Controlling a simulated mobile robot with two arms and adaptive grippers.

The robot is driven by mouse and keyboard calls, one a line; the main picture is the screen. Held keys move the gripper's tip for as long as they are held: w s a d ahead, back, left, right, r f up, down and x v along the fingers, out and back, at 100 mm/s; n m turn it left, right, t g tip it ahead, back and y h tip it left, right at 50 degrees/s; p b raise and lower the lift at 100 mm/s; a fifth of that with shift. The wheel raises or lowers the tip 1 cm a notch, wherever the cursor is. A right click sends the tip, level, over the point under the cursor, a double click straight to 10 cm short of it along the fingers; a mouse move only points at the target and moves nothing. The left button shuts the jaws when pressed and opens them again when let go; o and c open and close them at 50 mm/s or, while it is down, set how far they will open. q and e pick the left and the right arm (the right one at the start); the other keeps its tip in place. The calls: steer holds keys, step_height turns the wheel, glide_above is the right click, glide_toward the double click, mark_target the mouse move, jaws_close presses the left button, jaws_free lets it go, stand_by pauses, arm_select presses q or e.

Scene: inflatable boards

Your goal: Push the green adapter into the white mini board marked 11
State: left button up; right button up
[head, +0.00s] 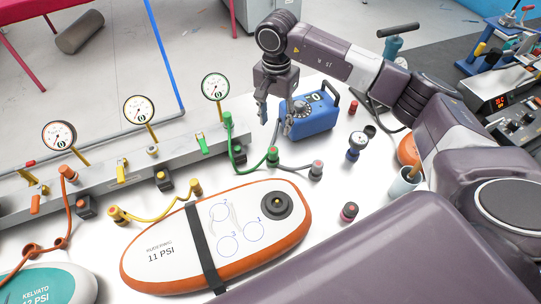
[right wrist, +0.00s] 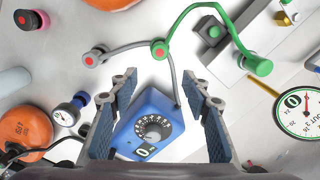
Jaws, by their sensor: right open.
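The white mini board (head: 170,247) marked 11 PSI has an orange rim and a dark strap across it. It lies flat on the table, with a black round valve (head: 276,206) near its right end. The green adapter (head: 272,156) is on the table beyond the valve, apart from it, where a green hose meets a grey hose. It also shows in the right wrist view (right wrist: 159,49). My right gripper (head: 262,112) is open and empty above the table, left of the blue pump (head: 311,117). In the right wrist view the pump shows between its fingers. My left gripper is not in view.
A rail (head: 110,165) with several gauges runs along the far left. A yellow hose (head: 155,219) lies between it and the board. A teal board (head: 45,285) is at lower left. A grey adapter (head: 316,170), a small gauge (head: 357,146) and a black-pink cap (head: 348,212) stand to the right.

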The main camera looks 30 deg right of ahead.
mark_target(273, 150)
step_height(273, 150, down, 4)
steer(key=b, duration=0.2)
steer(key=shift+r+b, duration=0.15)
steer(key=shift+b, duration=0.2)
steer(key=shift+w+f, duration=0.1)
steer(key=shift+f, duration=0.1)
step_height(273, 150, down, 2)
steer(key=shift+a+f+p, duration=0.1)
steer(key=shift+p, duration=0.35)
steer(key=shift+s+a+f, duration=0.1)
steer(key=shift+s+f, duration=0.15)
steer(key=shift+f, duration=0.05)
steer(key=f+p, duration=0.1)
steer(key=f, duration=0.1)
steer(key=a+f+p, duration=0.1)
steer(key=f, duration=0.1)
steer(key=shift+s+f+p, duration=0.1)
steer(key=shift+s+p, duration=0.25)
steer(key=shift+s, duration=0.05)
steer(key=shift+d+f, duration=0.1)
steer(key=shift+f, duration=0.2)
jaws_close()
